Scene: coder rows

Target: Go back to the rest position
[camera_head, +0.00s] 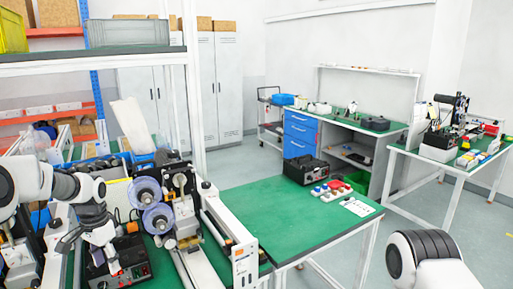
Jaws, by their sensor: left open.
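My left arm comes in from the left edge, and my left gripper (92,254) hangs at its end, fingers down and apart. It is over the left end of the green worktable, in front of the coder machine (160,215) with its large rolls. A black box with red buttons (122,262) lies just below and behind the fingers; I cannot tell whether they touch it. I see nothing held between the fingers. A link of my right arm shows at the lower right; the right gripper is out of view.
The green table (290,222) has free room right of the conveyor (228,235). A black case (306,170) and small coloured items (330,190) stand at its back. A shelf frame (195,110) rises close behind the machine. Another table (440,158) with equipment stands at right.

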